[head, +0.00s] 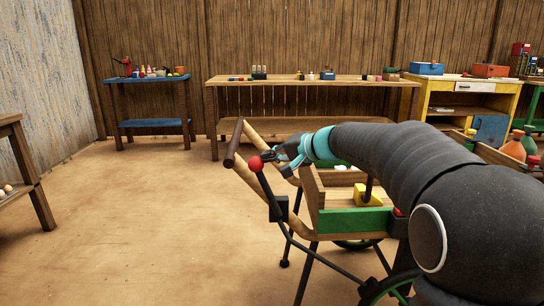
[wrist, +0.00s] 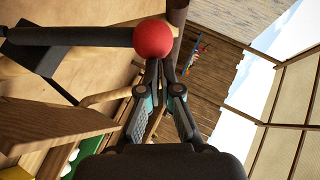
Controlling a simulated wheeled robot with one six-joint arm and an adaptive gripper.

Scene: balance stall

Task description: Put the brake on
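The brake lever is a dark rod (head: 270,188) with a red ball knob (head: 256,163) on its upper end, mounted beside the handles of a wooden cart (head: 356,221). My gripper (head: 267,156) is just right of the knob. In the wrist view the red knob (wrist: 153,39) is right at the tips of my gripper (wrist: 160,66). The fingers converge to nearly touching tips, with nothing seen between them. I cannot tell whether the tips touch the knob. My arm hides part of the cart.
The cart's handles (head: 235,143) rise beside the lever. A yellow block (head: 367,195) is on the cart. A long wooden bench (head: 300,81), a blue table (head: 148,80) and a yellow cabinet (head: 460,85) stand along the back fence. The floor at left is open.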

